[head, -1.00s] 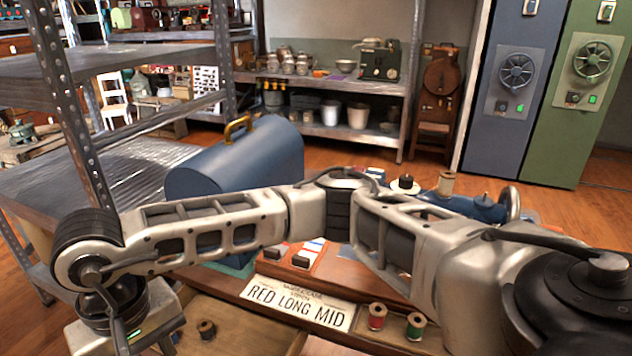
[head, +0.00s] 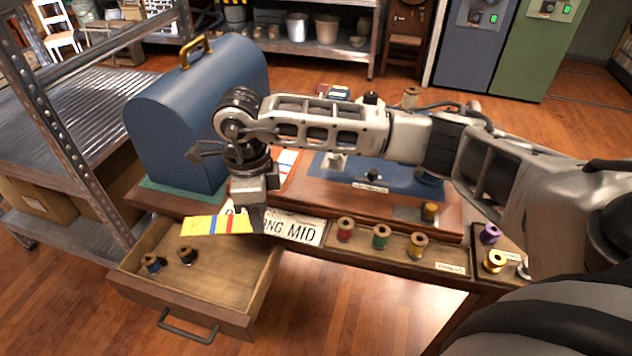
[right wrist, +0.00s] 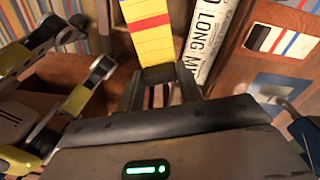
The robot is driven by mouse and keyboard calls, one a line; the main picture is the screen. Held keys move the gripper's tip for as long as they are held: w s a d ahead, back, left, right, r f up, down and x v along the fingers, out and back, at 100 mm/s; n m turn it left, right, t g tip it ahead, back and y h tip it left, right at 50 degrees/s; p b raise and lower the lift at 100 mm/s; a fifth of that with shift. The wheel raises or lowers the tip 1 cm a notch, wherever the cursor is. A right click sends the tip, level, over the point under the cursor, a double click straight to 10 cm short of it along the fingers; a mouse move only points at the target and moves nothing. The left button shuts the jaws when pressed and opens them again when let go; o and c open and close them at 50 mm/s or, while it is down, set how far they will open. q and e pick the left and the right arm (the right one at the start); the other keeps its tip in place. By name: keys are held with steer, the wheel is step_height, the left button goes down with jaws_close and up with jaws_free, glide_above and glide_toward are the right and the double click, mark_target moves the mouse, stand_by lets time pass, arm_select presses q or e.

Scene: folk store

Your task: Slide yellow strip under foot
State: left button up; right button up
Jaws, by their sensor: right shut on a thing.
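My right gripper (head: 254,220) is shut on the yellow strip (head: 215,225), which has blue and red bands. It holds the strip by its right end, above the open drawer's back edge and beside the lettered sign. The right wrist view shows the strip (right wrist: 158,42) running out from between the fingers (right wrist: 157,92). The blue sewing machine (head: 375,174) stands on a wooden base to the right, partly hidden behind my right arm. I cannot clearly make out its foot; a pale metal part (head: 335,163) shows below my arm. My left gripper is not in the head view.
The open drawer (head: 225,290) holds two dark spools. Several thread spools sit in the front tray (head: 398,255). A blue domed case (head: 200,120) stands at the left, near metal shelving (head: 85,110).

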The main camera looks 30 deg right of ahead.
steer(key=d+f+m, duration=0.2)
steer(key=d+m, duration=0.2)
steer(key=m, duration=0.3)
steer(key=w+d+f+m, duration=0.1)
steer(key=d+f+m, duration=0.1)
steer(key=d+m, duration=0.3)
steer(key=w+d+f+m, duration=0.1)
steer(key=d+m, duration=0.3)
steer(key=m, duration=0.6)
steer(key=shift+w+d+f, duration=0.1)
steer(key=shift+d+f, duration=0.25)
steer(key=shift+f, duration=0.05)
steer(key=shift+w+f+b, duration=0.1)
steer(key=shift+f+b, duration=0.2)
steer(key=shift+f, duration=0.2)
steer(key=shift+d+f, duration=0.1)
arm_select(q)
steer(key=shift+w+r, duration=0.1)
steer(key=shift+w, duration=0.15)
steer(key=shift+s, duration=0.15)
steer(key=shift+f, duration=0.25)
arm_select(e)
steer(key=shift+w+d, duration=0.15)
